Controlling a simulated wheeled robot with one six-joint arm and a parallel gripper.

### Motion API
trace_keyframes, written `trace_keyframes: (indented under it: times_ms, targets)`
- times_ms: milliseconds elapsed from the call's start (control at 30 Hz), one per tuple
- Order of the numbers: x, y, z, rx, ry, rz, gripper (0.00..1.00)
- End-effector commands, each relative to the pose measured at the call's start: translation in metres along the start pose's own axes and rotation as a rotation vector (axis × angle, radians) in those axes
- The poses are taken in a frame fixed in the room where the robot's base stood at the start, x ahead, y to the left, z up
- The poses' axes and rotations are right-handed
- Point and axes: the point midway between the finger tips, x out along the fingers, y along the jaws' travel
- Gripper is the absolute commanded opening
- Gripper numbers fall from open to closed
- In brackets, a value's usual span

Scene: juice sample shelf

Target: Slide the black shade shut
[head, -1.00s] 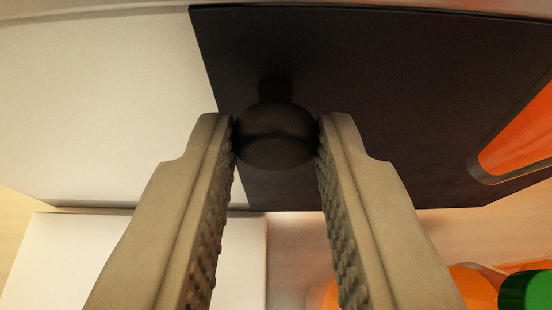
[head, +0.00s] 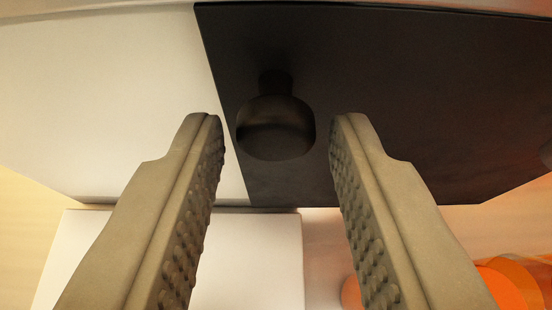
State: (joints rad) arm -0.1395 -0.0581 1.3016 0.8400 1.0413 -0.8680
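The black shade (head: 400,100) is a flat dark panel across the middle and right of the view. Its straight left edge meets a white panel. A dark round knob (head: 276,130) stands out from the shade near that left edge. My gripper (head: 276,135) is open, with one ridged finger on each side of the knob. A clear gap shows between the knob and each finger, so neither touches it. The orange window at the shade's right, visible earlier, is out of view now.
The white panel (head: 100,100) fills the left side. A white block (head: 250,255) sits below, behind my left finger. Orange round things (head: 515,285) show at the lower right, partly hidden by my right finger.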

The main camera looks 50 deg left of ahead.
Motion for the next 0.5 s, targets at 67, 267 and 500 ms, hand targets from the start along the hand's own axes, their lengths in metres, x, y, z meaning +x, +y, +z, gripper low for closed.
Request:
trace_keyframes:
  times_ms: [67, 267, 500]
  targets:
    - [-0.01, 0.0, 0.0, 0.0, 0.001, 0.002, 0.34]
    - [-0.047, 0.001, 0.0, 0.0, 0.002, 0.004, 0.34]
    - [-0.094, 0.001, 0.0, 0.0, 0.002, 0.004, 0.34]
